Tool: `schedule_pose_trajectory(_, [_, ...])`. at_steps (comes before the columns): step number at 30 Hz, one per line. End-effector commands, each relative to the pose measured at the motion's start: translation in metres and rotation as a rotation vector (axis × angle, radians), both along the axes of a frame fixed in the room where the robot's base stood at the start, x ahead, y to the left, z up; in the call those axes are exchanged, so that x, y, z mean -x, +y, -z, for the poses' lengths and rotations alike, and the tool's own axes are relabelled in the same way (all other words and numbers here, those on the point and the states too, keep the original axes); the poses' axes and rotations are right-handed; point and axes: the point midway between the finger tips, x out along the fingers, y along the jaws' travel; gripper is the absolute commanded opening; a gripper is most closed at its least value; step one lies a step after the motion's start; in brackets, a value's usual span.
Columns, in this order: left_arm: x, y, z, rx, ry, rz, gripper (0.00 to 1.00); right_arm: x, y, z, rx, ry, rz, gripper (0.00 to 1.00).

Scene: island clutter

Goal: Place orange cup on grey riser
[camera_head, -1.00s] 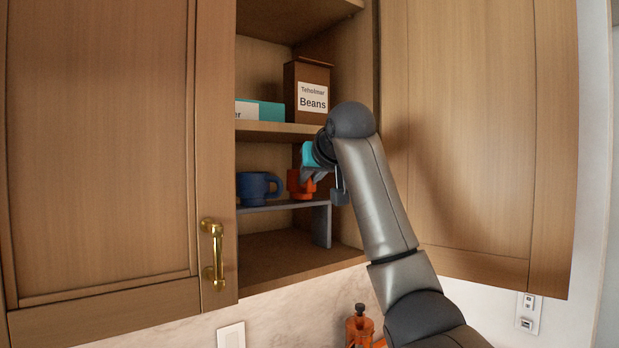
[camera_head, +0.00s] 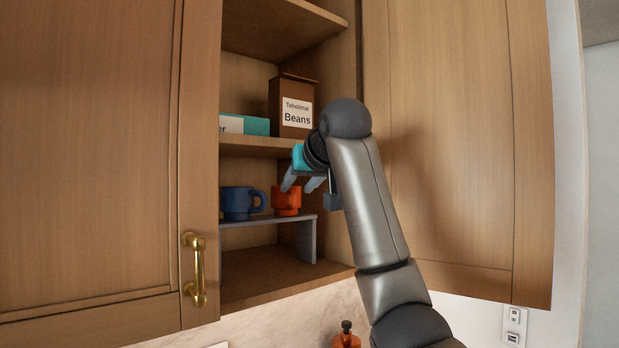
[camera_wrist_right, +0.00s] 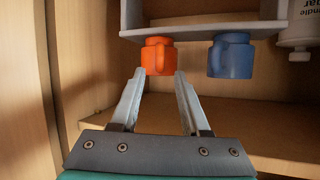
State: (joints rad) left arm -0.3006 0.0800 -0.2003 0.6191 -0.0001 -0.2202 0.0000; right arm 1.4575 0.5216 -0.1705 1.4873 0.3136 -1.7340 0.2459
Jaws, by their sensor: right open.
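The orange cup (camera_head: 287,202) stands upright on the grey riser (camera_head: 306,238) inside the open cabinet, near the riser's right end. It shows upside down in the right wrist view (camera_wrist_right: 157,55), under the inverted riser (camera_wrist_right: 203,31). My right gripper (camera_head: 300,186) is open, with its fingers at the cup's upper right in the head view. In the right wrist view the gripper (camera_wrist_right: 159,74) has nothing between its fingers, and its tips are close to the cup. Whether a fingertip touches the cup I cannot tell. My left gripper is not in view.
A blue mug (camera_head: 238,203) stands on the riser left of the orange cup. A Beans box (camera_head: 293,106) and a teal box (camera_head: 256,126) sit on the shelf above. The cabinet's right wall and open door (camera_head: 455,140) flank my arm. An orange bottle (camera_head: 346,338) is below.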

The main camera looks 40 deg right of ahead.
Motion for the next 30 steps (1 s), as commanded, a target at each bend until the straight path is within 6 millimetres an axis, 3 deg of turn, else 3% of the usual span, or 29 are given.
schedule_pose_trajectory(6, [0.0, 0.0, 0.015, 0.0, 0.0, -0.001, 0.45, 0.043, 0.011, -0.018, 0.0, -0.006, -0.001, 0.46])
schedule_pose_trajectory(13, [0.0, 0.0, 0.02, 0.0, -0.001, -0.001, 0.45, 0.068, 0.018, -0.029, -0.001, -0.001, 0.0, 0.46])
schedule_pose_trajectory(26, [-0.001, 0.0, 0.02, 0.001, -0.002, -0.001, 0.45, 0.071, 0.019, -0.03, 0.001, 0.002, -0.001, 0.46])
schedule_pose_trajectory(30, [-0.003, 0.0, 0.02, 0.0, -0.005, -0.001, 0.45, 0.059, 0.026, -0.008, 0.017, 0.034, -0.012, 0.46])
